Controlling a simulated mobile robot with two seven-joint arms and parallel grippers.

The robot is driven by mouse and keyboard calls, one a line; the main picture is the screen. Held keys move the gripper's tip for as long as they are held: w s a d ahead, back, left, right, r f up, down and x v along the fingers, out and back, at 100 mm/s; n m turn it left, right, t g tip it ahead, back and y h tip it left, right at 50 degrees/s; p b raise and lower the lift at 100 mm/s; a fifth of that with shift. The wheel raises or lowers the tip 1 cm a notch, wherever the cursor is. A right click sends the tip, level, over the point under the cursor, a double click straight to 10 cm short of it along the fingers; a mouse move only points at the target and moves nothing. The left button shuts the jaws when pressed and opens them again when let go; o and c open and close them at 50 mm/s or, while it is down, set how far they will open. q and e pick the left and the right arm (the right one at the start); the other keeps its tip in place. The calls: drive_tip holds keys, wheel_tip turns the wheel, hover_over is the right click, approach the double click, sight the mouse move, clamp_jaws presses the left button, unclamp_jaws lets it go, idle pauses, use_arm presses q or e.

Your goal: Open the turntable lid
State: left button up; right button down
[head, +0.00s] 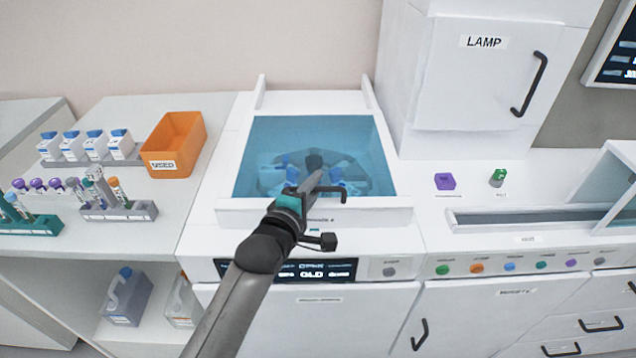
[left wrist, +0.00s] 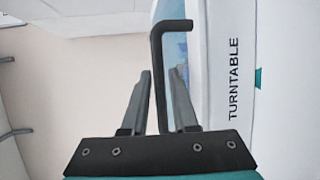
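The turntable lid (head: 315,135) is a blue see-through pane in a white frame, lying closed over the turntable. Its black handle (head: 343,193) is a bent bar on the front edge. In the left wrist view the handle (left wrist: 157,75) runs between my two fingers, with a gap visible on both sides. My left gripper (head: 309,186) is open around the handle; it also shows in the left wrist view (left wrist: 158,90). The word TURNTABLE shows beside the handle there. Blue-topped items under the lid are blurred by the pane. My right gripper is not in view.
Left of the turntable stand an orange USED bin (head: 176,146), white bottles with blue caps (head: 95,145) and tube racks (head: 118,210). The LAMP cabinet (head: 475,75) rises behind right. Purple (head: 445,181) and green (head: 498,178) blocks lie on the right counter.

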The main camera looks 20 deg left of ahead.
use_arm(q)
drive_tip(key=shift+x, duration=1)
drive_tip(key=shift+c, duration=0.2)
clamp_jaws()
idle(0.6)
